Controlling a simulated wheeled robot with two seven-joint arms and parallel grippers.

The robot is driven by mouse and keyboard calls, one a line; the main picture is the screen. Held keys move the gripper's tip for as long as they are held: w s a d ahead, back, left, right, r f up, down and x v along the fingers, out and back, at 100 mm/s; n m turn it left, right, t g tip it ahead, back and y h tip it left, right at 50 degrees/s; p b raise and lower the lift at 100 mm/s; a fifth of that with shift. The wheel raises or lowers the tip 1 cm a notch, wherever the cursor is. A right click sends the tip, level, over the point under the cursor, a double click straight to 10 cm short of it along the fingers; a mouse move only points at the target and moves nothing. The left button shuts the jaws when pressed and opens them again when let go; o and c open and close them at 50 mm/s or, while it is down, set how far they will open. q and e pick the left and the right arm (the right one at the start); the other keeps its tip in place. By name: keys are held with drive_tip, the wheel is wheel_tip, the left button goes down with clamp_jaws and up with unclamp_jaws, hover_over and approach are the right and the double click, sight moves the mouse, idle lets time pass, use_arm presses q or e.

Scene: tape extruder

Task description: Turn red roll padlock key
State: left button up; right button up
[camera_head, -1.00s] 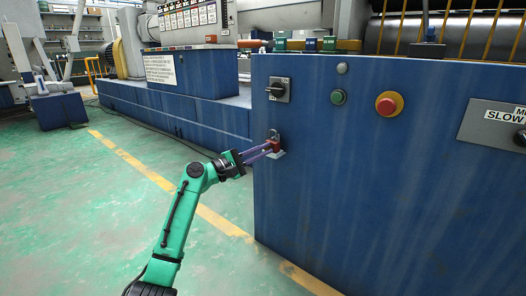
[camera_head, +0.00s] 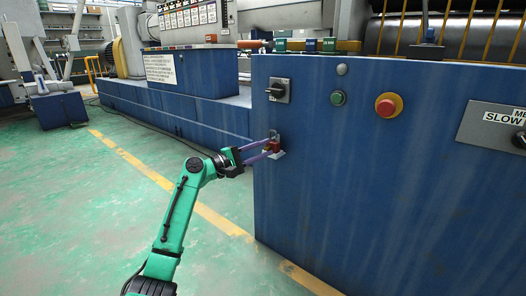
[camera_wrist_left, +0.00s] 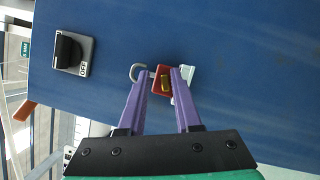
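The red padlock (camera_head: 276,146) hangs near the left edge of the blue cabinet front (camera_head: 350,190), with its grey shackle above it. My left gripper (camera_head: 266,151) is at the padlock. In the wrist view its two purple fingers (camera_wrist_left: 161,72) stand apart, one on each side of the red body and brass part. I see gaps there, but cannot tell whether either finger touches the lock. My right gripper is not in view.
A black rotary switch (camera_head: 278,90) sits above the padlock. A green button (camera_head: 338,97) and a red emergency button (camera_head: 387,105) are to its right. A pale plate (camera_wrist_left: 185,85) lies behind the padlock. Green floor left of the cabinet is free.

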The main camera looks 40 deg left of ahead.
use_arm(q)
drive_tip(key=shift+d+f, duration=0.1)
drive_tip(key=shift+f, duration=0.2)
drive_tip(key=shift+f, duration=0.1)
